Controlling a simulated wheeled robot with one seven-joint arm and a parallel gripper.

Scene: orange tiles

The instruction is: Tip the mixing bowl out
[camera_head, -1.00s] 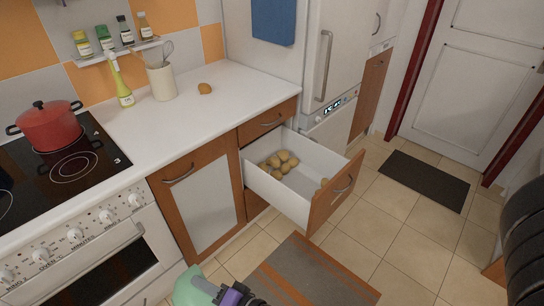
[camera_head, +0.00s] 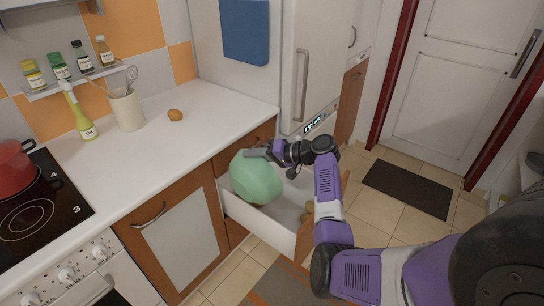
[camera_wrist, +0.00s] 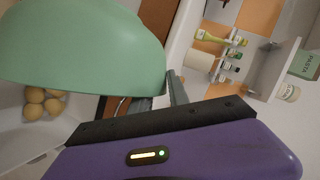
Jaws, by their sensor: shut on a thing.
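The green mixing bowl (camera_head: 256,177) is in the air over the open drawer (camera_head: 262,222), its rounded outside toward the head camera. It is steeply tilted; its inside is hidden. My gripper (camera_head: 258,153) is shut on the bowl's upper edge. In the wrist view the bowl (camera_wrist: 80,45) fills the upper left, and my gripper's fingers (camera_wrist: 162,100) reach its edge. Several round, potato-like things (camera_wrist: 42,102) lie in the white drawer below it. A few also show near the drawer front (camera_head: 307,214). I cannot tell whether anything is still in the bowl.
The white counter (camera_head: 165,150) holds a utensil crock (camera_head: 127,110), a yellow-green bottle (camera_head: 80,115) and one brown round thing (camera_head: 175,115). The stove with a red pot (camera_head: 14,165) is at the left. A tall fridge (camera_head: 312,60) stands behind the drawer.

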